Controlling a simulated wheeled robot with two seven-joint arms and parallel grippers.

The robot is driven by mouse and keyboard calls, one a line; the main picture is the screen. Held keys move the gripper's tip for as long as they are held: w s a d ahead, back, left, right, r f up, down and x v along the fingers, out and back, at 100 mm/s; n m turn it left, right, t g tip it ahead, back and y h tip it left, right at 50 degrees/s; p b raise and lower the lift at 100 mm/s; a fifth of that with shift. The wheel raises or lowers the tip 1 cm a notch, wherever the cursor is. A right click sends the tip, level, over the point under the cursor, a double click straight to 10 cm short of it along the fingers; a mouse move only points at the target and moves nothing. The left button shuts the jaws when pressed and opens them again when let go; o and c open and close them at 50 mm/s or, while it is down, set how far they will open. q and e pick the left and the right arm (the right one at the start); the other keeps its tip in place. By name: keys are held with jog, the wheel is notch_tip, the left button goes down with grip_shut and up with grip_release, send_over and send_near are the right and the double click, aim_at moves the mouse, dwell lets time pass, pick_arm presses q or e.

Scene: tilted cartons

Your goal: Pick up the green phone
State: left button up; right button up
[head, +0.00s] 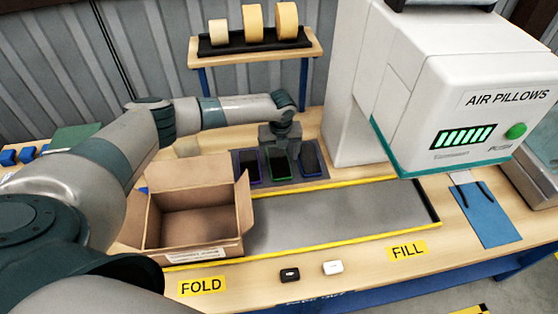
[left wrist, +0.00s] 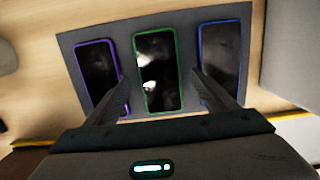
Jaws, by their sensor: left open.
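The green phone (head: 279,166) has a green edge and a dark screen. It lies in the middle of a row of three phones on a dark grey mat (head: 237,159). In the left wrist view the green phone (left wrist: 158,72) sits between the two fingers of my left gripper (left wrist: 160,85). My left gripper (head: 281,147) is open over the row, pointing down, and partly covers the phones in the head view. A purple-edged phone (left wrist: 98,75) is on its left and a blue-edged phone (left wrist: 221,62) on its right. The fingertips appear close to these two. My right gripper is not in view.
An open carton (head: 195,220) stands left of a yellow-edged recessed strip (head: 340,215). The white air pillow machine (head: 455,90) rises to the right of the phones. A shelf with tape rolls (head: 255,45) is behind. Two small items (head: 290,274) lie at the front edge.

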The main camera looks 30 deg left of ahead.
pick_arm(q)
jog(key=shift+a+f, duration=0.1)
jog(key=shift+f, duration=0.9)
jog(key=c, duration=1.3)
